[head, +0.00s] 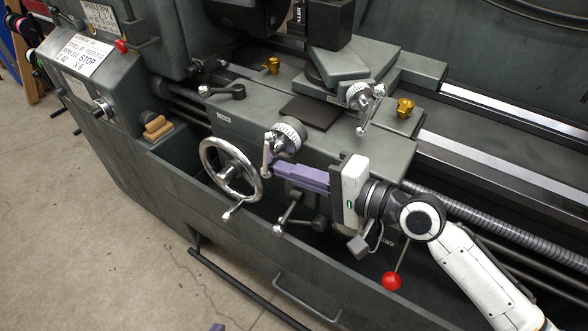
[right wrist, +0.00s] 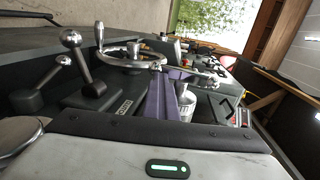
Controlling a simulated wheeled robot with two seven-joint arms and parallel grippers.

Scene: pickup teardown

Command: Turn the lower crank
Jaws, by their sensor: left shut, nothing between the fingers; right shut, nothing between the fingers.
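The lower crank (head: 289,136) has a silver graduated dial and a ball-ended handle on the front of the lathe carriage. Its handle hangs down at the dial's left. My right gripper (head: 275,166) has purple fingers, shut and empty, pointing left just below the dial. Their tips are beside the crank handle and overlap it in the picture; I cannot tell whether they touch. In the right wrist view the purple fingers (right wrist: 172,82) reach towards the crank's metal parts, partly hiding them. Only a small purple tip of my left gripper (head: 217,327) shows at the bottom edge.
A large handwheel (head: 230,170) is left of the fingers. A second, upper crank (head: 359,96) sits on the slide above. A ball-ended lever (head: 291,212) is below, and a red-knobbed lever (head: 392,281) is near my right arm. Open floor lies at the lower left.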

